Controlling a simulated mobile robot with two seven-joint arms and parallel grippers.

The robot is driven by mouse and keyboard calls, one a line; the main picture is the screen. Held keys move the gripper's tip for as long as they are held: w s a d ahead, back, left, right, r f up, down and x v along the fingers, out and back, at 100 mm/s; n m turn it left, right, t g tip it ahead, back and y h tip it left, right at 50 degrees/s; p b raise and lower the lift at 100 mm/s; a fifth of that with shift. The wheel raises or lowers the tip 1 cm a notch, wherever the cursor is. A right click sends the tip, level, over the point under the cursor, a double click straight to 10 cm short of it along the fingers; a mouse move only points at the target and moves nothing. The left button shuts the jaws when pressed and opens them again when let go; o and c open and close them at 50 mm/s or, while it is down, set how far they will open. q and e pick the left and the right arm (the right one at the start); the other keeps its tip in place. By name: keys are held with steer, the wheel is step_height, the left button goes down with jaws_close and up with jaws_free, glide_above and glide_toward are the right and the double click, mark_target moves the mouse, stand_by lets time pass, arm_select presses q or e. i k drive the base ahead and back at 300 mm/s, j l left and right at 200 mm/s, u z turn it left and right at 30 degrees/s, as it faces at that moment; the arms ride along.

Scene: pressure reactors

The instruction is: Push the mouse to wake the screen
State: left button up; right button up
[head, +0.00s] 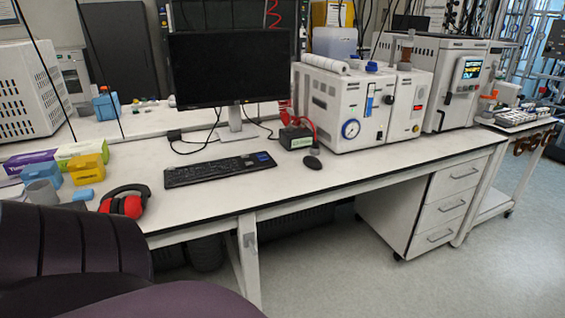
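The black computer mouse (312,162) lies on the white bench top, right of the black keyboard (219,169) and apart from it. The screen (230,69) stands behind the keyboard on a silver stand, and its display is dark. No gripper of mine shows in the head view, so nothing is seen touching the mouse.
A small black box with a green front (296,138) stands just behind the mouse. White reactor units (346,108) stand to its right. Red ear defenders (125,201) lie left of the keyboard. The bench in front of the mouse is clear. A dark rounded form fills the lower left.

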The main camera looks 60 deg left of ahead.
mark_target(312, 161)
steer(key=u, duration=1.6)
steer(key=i+l, duration=1)
